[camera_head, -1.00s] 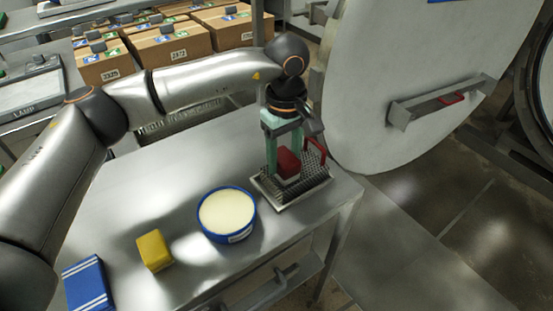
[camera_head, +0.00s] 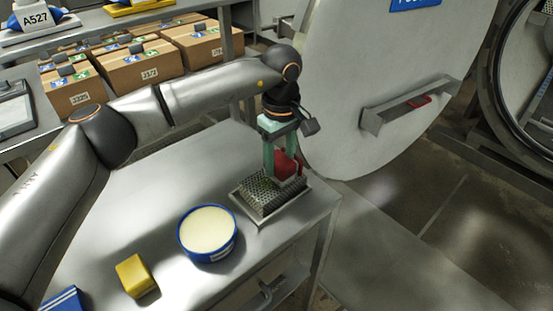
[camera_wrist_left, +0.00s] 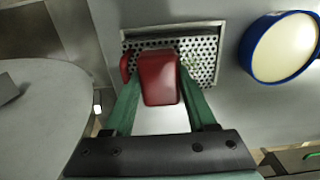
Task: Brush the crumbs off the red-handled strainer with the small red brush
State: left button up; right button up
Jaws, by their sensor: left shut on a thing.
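The strainer (camera_head: 250,203) is a grey perforated tray lying flat near the table's far right corner. Its red handle (camera_wrist_left: 125,67) shows beside the brush in the left wrist view. My left gripper (camera_head: 284,171) points down over the strainer's right part, its green fingers shut on the small red brush (camera_head: 288,161). The brush also shows as a red block in the left wrist view (camera_wrist_left: 158,80). Small yellowish specks, apparently crumbs (camera_head: 265,184), show on the mesh. The brush's underside is hidden, so I cannot tell whether it touches the mesh. My right gripper is not in view.
A blue round tub (camera_head: 208,231) with cream contents stands just left of the strainer. A yellow block (camera_head: 136,275) and a blue striped item (camera_head: 64,300) lie nearer. The big round door (camera_head: 385,70) stands beyond the table's right edge. Cartons (camera_head: 140,71) fill the back left.

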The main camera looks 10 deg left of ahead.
pick_arm(q)
jog(key=shift+s+a+f+b, duration=0.1)
jog(key=shift+s+a+b, duration=0.1)
jog(key=shift+s+a, duration=0.65)
jog(key=shift+s+a+f+b, duration=0.15)
jog(key=shift+s+a, duration=0.45)
jog(key=shift+s, duration=0.4)
jog(key=shift+s+a+r, duration=0.2)
jog(key=shift+s+a, duration=0.7)
jog(key=shift+s, duration=0.25)
jog(key=shift+w+a+b, duration=0.15)
jog(key=shift+b, duration=0.15)
jog(key=shift+w+a, duration=0.1)
jog(key=shift+w+d, duration=0.6)
jog(key=shift+w, duration=0.2)
jog(key=shift+w+d, duration=0.6)
jog(key=shift+w, duration=0.15)
jog(key=shift+w+d+p, duration=0.25)
jog(key=shift+w+d, duration=0.35)
jog(key=shift+w, duration=0.15)
jog(key=shift+w+d+p, duration=0.25)
jog(key=shift+w+d, duration=0.3)
jog(key=shift+w, duration=0.2)
jog(key=shift+s+a, duration=0.1)
